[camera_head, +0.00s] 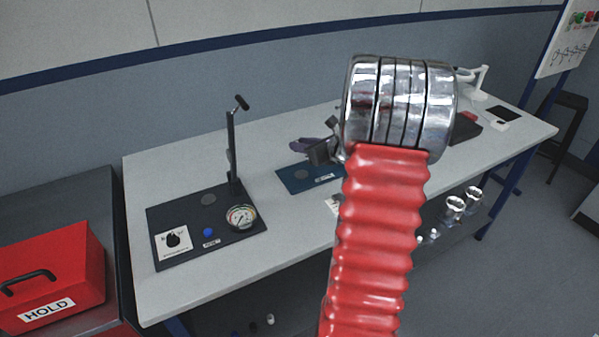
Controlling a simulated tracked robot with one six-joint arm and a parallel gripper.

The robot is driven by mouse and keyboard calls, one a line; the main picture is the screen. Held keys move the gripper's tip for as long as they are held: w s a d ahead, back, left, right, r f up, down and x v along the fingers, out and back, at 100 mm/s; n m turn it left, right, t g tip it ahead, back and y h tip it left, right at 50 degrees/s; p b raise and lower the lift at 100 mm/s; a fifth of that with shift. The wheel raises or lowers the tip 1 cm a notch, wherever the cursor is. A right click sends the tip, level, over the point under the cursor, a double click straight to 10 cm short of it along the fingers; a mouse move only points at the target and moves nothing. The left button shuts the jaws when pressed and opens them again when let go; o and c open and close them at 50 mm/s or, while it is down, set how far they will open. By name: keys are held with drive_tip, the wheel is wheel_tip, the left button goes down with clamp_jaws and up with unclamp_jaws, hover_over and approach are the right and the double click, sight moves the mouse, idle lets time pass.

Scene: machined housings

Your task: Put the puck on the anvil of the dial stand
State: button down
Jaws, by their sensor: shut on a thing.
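My gripper (301,145) shows small and dark just left of my arm's chrome joint, which hides much of the wrist. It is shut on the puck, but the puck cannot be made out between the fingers. Below it in the picture is a blue base plate (291,182) with a grey disc (302,174) and a white label, apparently the dial stand and its anvil. My arm covers the plate's right side and most of any post there. I cannot tell the height of the gripper above the disc.
A black fixture (180,217) with an upright post, gauge (241,217), blue button and grey disc stands left on the grey bench (150,295). A red HOLD box (55,270) is at lower left. Clear bench lies between the fixtures. Metal parts sit on the shelf below.

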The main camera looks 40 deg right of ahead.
hover_over(305, 177)
drive_tip(key=shift+f, duration=3.1)
drive_tip(key=shift+f, duration=1.95)
drive_tip(key=c, duration=1.5)
unclamp_jaws()
drive_tip(key=shift+c, duration=0.2)
